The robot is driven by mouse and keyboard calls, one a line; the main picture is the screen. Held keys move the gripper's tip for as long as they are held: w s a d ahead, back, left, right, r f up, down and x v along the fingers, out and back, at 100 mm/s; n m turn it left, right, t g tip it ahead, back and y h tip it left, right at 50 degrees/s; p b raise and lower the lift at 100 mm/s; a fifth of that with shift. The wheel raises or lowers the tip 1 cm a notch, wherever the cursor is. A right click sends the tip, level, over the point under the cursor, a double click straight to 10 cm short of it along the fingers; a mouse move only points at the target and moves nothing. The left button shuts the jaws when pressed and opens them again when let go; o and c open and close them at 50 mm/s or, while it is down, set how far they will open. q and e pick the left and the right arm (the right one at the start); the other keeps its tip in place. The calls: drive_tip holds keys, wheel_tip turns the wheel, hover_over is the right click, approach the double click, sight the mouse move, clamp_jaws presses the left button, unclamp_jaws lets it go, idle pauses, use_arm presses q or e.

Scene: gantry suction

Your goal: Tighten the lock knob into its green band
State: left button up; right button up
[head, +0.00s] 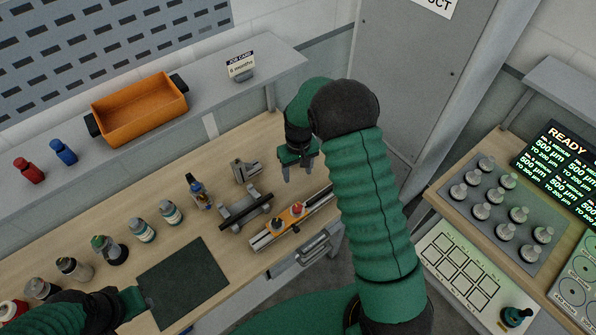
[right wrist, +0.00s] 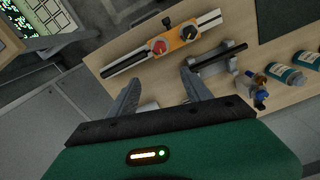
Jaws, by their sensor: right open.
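An orange carriage (head: 291,217) sits on a pale slotted rail (head: 268,236) near the table's front edge. It carries a red knob (head: 298,208) and a dark knob; the right wrist view shows the carriage (right wrist: 176,39), the red knob (right wrist: 158,46), the dark knob (right wrist: 190,33) and a small black knob (right wrist: 166,20) at its side. I cannot tell which is the lock knob, and no green band is discernible. My right gripper (head: 298,172) is open and empty, above the table behind the rail; its fingers (right wrist: 160,92) are apart. My left gripper (head: 143,300) is low left, its fingers unclear.
A dark bar on grey supports (head: 246,210) and a grey bracket (head: 246,171) stand beside the rail. Several bottles line the table's left. A dark mat (head: 184,284) lies bare. An orange bin (head: 138,112) sits on the shelf.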

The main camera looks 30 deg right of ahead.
wheel_tip(320, 180, up, 17)
drive_tip(key=a+b, duration=0.1)
drive_tip(key=b, duration=0.5)
use_arm(q)
drive_tip(key=s+f+b+x, duration=0.1)
drive_tip(key=s+b+x, duration=0.2)
drive_tip(key=b+x, duration=0.65)
use_arm(e)
drive_tip(key=n+p, duration=0.3)
approach(297, 207)
wheel_tip(297, 207, down, 9)
drive_tip(key=p, duration=0.4)
drive_tip(key=shift+d+r, duration=0.1)
drive_tip(key=shift+r, duration=0.05)
use_arm(q)
drive_tip(key=shift+w+a+r, duration=0.15)
drive_tip(key=shift+w+r, duration=0.15)
drive_tip(key=shift+r, duration=0.5)
use_arm(e)
drive_tip(key=shift+c, duration=0.4)
clamp_jaws()
